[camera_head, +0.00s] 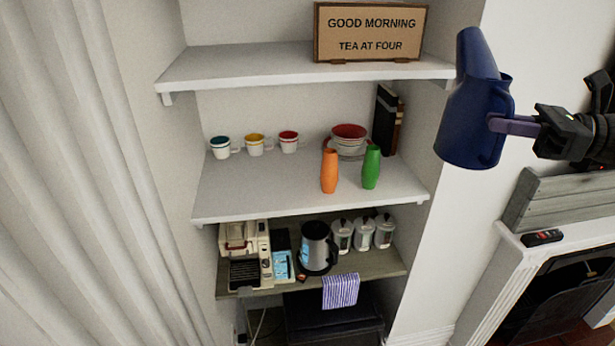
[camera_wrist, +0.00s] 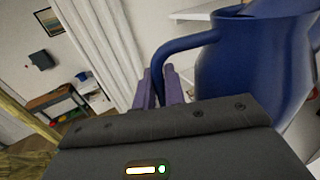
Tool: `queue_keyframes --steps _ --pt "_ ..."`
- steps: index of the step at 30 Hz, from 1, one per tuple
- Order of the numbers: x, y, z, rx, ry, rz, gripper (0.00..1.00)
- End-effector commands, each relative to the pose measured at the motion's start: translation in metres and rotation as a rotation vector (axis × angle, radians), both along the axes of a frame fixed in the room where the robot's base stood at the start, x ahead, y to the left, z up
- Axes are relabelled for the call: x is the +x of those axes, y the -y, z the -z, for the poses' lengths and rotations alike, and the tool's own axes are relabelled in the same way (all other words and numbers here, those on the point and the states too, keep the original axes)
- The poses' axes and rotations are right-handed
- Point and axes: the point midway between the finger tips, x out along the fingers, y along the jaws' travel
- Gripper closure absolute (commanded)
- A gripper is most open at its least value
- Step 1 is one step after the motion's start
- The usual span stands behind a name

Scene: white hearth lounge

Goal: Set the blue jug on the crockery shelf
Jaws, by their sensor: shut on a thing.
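The blue jug (camera_head: 470,115) is held in the air at the upper right of the head view, right of the shelves and slightly tilted. My gripper (camera_head: 515,126) is shut on its handle from the right. In the wrist view the jug (camera_wrist: 255,62) fills the upper right, and my gripper's purple fingers (camera_wrist: 168,88) close around the handle. The crockery shelf (camera_head: 270,192) is the middle white board. It bears several cups (camera_head: 255,145), stacked bowls (camera_head: 348,138), an orange vase (camera_head: 329,172) and a green vase (camera_head: 371,167).
Dark books (camera_head: 386,120) stand at the shelf's back right. A sign (camera_head: 369,33) stands on the upper shelf (camera_head: 240,66). The lower shelf holds a coffee machine (camera_head: 243,255), a kettle (camera_head: 317,248) and canisters (camera_head: 364,234). The crockery shelf's front left is bare. A mantel (camera_head: 560,193) is at right.

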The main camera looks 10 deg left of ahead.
Motion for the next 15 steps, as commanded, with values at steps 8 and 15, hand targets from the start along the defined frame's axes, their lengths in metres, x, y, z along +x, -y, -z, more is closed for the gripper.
queue_keyframes --steps 8,15 --pt "0.035 0.02 0.069 0.002 -0.001 0.172 1.0" --pt "0.077 0.039 0.17 0.001 -0.008 0.459 1.0"
